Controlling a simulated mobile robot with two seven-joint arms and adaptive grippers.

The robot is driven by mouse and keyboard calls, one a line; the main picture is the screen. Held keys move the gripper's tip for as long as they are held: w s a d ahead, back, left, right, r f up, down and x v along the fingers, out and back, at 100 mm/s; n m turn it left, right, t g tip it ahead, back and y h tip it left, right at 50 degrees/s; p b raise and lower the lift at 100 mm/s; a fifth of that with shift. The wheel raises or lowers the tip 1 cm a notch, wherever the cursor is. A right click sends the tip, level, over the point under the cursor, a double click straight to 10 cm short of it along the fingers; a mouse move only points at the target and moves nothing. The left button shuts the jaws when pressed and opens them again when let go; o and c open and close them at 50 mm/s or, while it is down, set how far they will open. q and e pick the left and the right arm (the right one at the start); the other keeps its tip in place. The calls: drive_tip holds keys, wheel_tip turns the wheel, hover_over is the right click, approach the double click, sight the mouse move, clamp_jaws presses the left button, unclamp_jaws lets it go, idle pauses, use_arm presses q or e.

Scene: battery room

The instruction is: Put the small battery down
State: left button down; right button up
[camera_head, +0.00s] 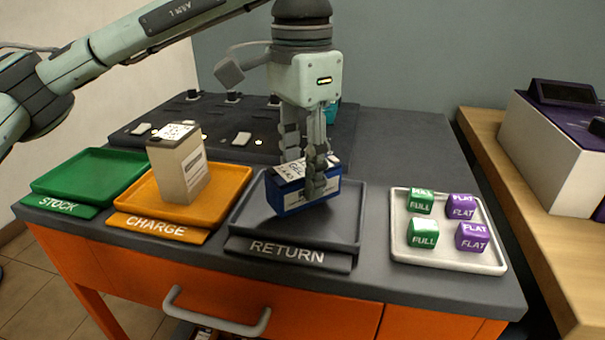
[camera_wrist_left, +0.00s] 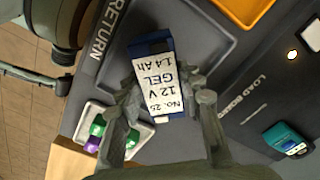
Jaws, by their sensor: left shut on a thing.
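A small blue battery (camera_head: 295,207) with a white top label is in or just over the dark grey RETURN tray (camera_head: 348,228). In the left wrist view the battery (camera_wrist_left: 157,82) shows a label reading No. 25, 12 V, GEL, 1.4 Ah. My left gripper (camera_head: 316,185) points down from above and is shut on the battery, with a finger on each side. The fingers (camera_wrist_left: 160,105) also show in the left wrist view. I cannot tell whether the battery's underside touches the tray floor. My right gripper is not in view.
A tall beige battery (camera_head: 180,168) stands in the orange CHARGE tray (camera_head: 222,198). The green STOCK tray (camera_head: 90,175) is empty. A white tray (camera_head: 447,258) holds several green FULL and purple FLAT blocks. A dark load board (camera_head: 190,122) lies behind the trays.

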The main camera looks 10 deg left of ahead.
use_arm(q)
drive_tip(key=shift+f, duration=0.7)
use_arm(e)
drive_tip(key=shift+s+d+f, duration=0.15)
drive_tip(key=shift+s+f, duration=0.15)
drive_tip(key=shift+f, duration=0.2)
use_arm(q)
drive_tip(key=shift+f, duration=0.1)
drive_tip(key=c, duration=1.2)
unclamp_jaws()
drive_tip(key=shift+o, duration=1)
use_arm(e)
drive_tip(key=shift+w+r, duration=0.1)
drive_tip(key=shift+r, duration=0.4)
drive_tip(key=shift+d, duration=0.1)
